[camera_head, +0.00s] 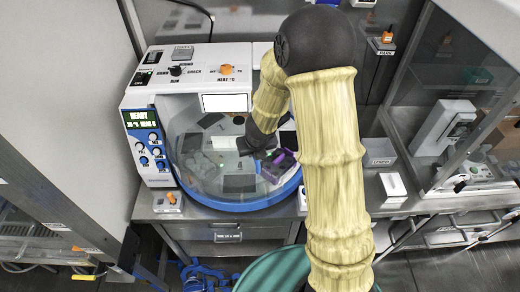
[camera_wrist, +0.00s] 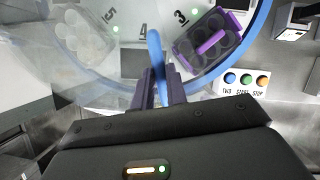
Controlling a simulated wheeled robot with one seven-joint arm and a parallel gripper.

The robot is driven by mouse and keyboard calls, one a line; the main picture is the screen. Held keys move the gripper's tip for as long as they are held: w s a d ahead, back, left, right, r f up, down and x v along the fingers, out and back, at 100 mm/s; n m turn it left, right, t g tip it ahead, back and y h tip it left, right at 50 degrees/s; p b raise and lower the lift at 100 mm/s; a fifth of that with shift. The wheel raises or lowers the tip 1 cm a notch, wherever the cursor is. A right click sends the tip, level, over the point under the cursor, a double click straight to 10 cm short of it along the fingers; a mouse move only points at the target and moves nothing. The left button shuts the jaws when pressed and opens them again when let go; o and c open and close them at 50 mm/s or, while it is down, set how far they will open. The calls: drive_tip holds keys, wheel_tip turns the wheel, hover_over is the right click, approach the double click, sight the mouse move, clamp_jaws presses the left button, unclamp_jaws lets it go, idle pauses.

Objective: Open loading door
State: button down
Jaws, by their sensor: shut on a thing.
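The loading machine (camera_head: 160,70) has a green READY display and a round chamber with a blue rim (camera_head: 235,205). A clear loading door (camera_head: 190,145) appears to cover at least part of the chamber; its edges are hard to make out. In the wrist view, my gripper (camera_wrist: 163,88) is shut on a blue upright handle (camera_wrist: 156,50). In the head view, my gripper is over the chamber, mostly hidden by my wrist. A purple-edged rack (camera_wrist: 213,40) with round wells sits inside near mark 3. A pale rack (camera_wrist: 85,38) shows through the clear panel at left.
A panel with blue, green and orange buttons (camera_wrist: 245,82) is right of the chamber. A glass-fronted cabinet (camera_head: 450,110) with a white instrument stands at right. A white box (camera_head: 392,185) lies on the steel bench. A grey wall panel closes the left side.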

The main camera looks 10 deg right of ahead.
sight(244, 166)
drive_tip(key=shift+a+r+m+h, duration=0.1)
drive_tip(key=shift+a+m+h, duration=0.1)
drive_tip(key=shift+a+m, duration=0.55)
drive_tip(key=shift+a+m+h, duration=0.2)
drive_tip(key=shift+a+m, duration=0.05)
drive_tip(key=shift+a, duration=0.9)
drive_tip(key=c, duration=1.4)
unclamp_jaws()
drive_tip(key=p+v, duration=0.8)
drive_tip(key=v, duration=0.9)
drive_tip(key=shift+r, duration=0.2)
